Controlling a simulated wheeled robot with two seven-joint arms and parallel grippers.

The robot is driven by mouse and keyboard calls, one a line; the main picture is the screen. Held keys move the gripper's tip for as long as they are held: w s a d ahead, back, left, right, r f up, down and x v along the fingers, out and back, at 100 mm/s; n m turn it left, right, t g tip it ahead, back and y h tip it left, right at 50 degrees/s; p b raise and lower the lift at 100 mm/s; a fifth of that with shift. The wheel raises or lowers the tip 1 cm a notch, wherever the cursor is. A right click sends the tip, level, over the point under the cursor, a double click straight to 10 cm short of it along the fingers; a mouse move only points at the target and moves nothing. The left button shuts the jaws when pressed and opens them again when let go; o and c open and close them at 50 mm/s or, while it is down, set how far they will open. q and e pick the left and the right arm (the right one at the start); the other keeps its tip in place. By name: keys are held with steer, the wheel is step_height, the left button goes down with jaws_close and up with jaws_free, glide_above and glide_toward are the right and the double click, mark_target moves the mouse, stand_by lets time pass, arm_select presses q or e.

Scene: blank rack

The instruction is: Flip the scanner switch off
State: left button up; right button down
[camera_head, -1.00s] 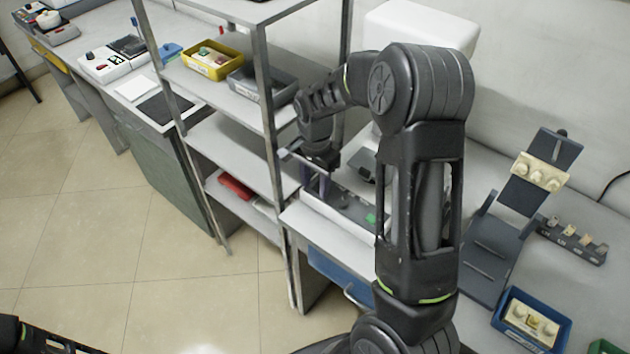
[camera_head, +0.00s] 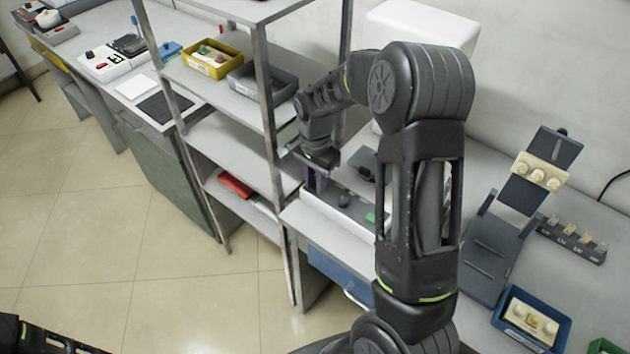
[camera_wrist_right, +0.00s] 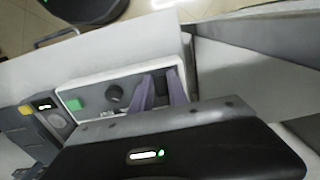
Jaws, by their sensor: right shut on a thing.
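The scanner (camera_head: 372,222) is a white box with a grey front panel on the bench beside the shelf rack. Its panel carries a green button (camera_wrist_right: 75,104) and a dark round knob (camera_wrist_right: 115,92) in the right wrist view. My right gripper (camera_head: 314,186) is at the panel's far left end in the head view. Its purple fingers (camera_wrist_right: 161,88) reach down onto the panel, shut on a small dark part that I take to be the switch. The fingers mostly hide it, so its position cannot be told. My left gripper is out of view.
The shelf rack (camera_head: 262,80) stands close left of my right gripper, holding a yellow bin (camera_head: 203,72) and a grey bin (camera_head: 280,94). A dark stand (camera_head: 491,258) and a blue tray (camera_head: 505,330) are on the bench at right.

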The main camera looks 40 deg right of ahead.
steer(key=shift+w+d+g+y, duration=0.1)
steer(key=shift+d+g+y, duration=0.35)
steer(key=shift+y, duration=0.65)
steer(key=shift+r+y, duration=0.15)
steer(key=shift+y, duration=0.55)
steer(key=c, duration=1.3)
jaws_free()
